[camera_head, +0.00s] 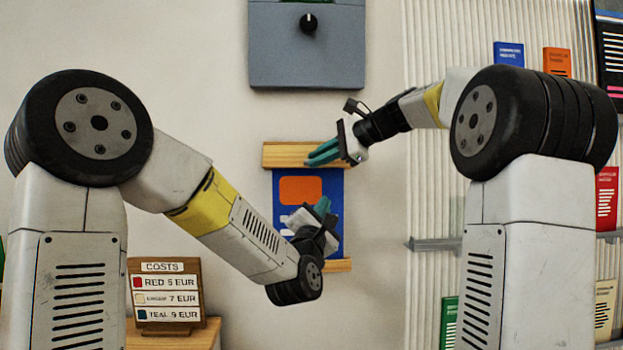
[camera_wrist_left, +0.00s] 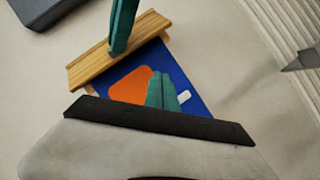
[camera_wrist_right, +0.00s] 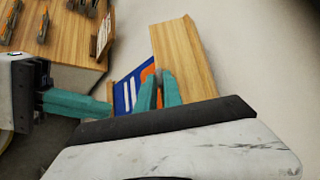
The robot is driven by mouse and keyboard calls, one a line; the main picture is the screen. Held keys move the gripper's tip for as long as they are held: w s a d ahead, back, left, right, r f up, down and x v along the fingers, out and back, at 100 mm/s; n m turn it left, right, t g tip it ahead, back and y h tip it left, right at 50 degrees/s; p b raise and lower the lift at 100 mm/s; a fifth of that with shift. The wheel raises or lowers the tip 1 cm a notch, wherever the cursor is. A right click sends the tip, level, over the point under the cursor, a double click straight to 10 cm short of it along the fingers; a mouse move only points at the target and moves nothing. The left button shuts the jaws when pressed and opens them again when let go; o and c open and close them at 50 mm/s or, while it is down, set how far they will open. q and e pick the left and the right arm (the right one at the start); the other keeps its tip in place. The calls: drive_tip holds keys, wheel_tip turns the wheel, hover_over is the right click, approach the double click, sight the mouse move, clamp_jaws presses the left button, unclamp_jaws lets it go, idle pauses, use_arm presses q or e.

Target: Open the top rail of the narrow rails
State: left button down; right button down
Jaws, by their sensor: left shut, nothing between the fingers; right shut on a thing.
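The narrow rails are two light wooden bars on the wall with a blue poster (camera_head: 306,186) between them. The top rail (camera_head: 285,155) runs along the poster's upper edge; the bottom rail (camera_head: 339,265) shows partly below it. My right gripper (camera_head: 322,153) is shut on the top rail at its right part; the rail also shows in the right wrist view (camera_wrist_right: 187,55). My left gripper (camera_head: 322,206) is shut and empty in front of the poster, below the top rail. In the left wrist view its closed teal fingers (camera_wrist_left: 162,90) overlap the poster (camera_wrist_left: 182,82). My left arm hides the poster's lower part.
A grey box with a black knob (camera_head: 308,45) hangs above the rails. A costs sign (camera_head: 167,293) stands on a wooden surface at lower left. A ribbed panel with a grey shelf edge (camera_head: 430,244) and several booklets lies to the right. Bare wall surrounds the rails.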

use_arm(q)
drive_tip(key=w+r+n+t+y, duration=0.1)
drive_tip(key=w+r+n+y, duration=0.1)
drive_tip(key=n, duration=0.2)
drive_tip(key=w+a+r+n+t+y, duration=0.1)
drive_tip(key=w+r+n+y, duration=0.1)
drive_tip(key=n, duration=0.3)
drive_tip(key=w+a+r+n+t+y, duration=0.1)
drive_tip(key=w+r+n+t+y, duration=0.1)
drive_tip(key=w+n, duration=0.1)
drive_tip(key=shift+w+n+y, duration=0.3)
drive_tip(key=shift+w+n, duration=0.05)
drive_tip(key=shift+n, duration=0.35)
